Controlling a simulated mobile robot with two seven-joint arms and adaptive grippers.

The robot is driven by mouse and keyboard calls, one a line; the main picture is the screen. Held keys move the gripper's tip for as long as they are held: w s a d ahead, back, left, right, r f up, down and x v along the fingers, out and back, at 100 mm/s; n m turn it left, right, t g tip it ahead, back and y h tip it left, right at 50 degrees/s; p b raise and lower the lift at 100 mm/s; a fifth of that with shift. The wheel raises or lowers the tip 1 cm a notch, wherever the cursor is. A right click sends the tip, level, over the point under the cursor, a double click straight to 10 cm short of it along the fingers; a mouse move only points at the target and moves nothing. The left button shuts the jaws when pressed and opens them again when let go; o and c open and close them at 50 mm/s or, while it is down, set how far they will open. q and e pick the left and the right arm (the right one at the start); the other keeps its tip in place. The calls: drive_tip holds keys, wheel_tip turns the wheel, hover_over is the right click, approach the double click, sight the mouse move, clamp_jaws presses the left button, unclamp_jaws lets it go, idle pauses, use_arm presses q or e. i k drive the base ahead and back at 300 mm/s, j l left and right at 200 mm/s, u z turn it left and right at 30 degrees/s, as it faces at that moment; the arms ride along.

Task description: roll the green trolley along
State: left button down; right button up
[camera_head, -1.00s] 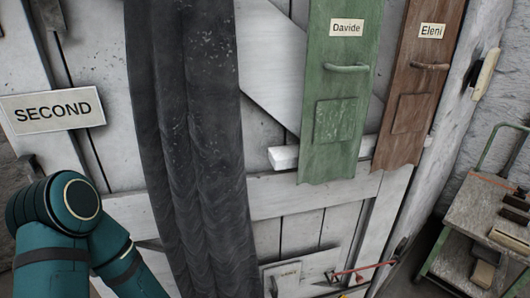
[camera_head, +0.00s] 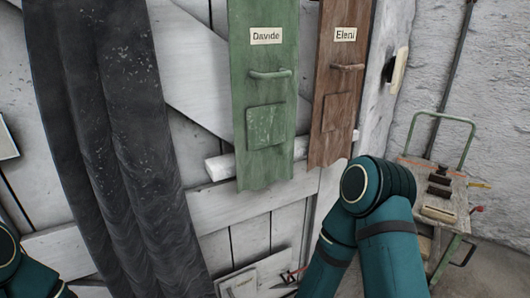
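The green trolley (camera_head: 462,185) stands at the right against the rough wall. It has a green tube handle at its back and a worn top. Dark blocks and a tan block (camera_head: 439,214) lie on the top. My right arm's teal links cover part of its left side. Only arm links show for both arms, the right one at lower right centre and the left one at the lower left corner. Neither gripper is in the picture.
A white plank door fills the left and middle. A dark curtain (camera_head: 112,150), a green board (camera_head: 265,60) marked Davide and a brown board (camera_head: 338,90) marked Eleni hang there. A light switch (camera_head: 399,68) is on the wall. Grey floor (camera_head: 495,272) shows right of the trolley.

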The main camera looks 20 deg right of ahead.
sight(439, 206)
drive_tip(key=z, duration=1.8)
drive_tip(key=i+l, duration=0.4)
drive_tip(key=i, duration=0.15)
drive_tip(key=i+l, duration=0.35)
drive_tip(key=i, duration=0.25)
drive_tip(key=i+l, duration=0.4)
drive_tip(key=i, duration=0.15)
drive_tip(key=i+l+u, duration=0.35)
drive_tip(key=i+l, duration=0.45)
drive_tip(key=i+u, duration=0.1)
drive_tip(key=u, duration=0.75)
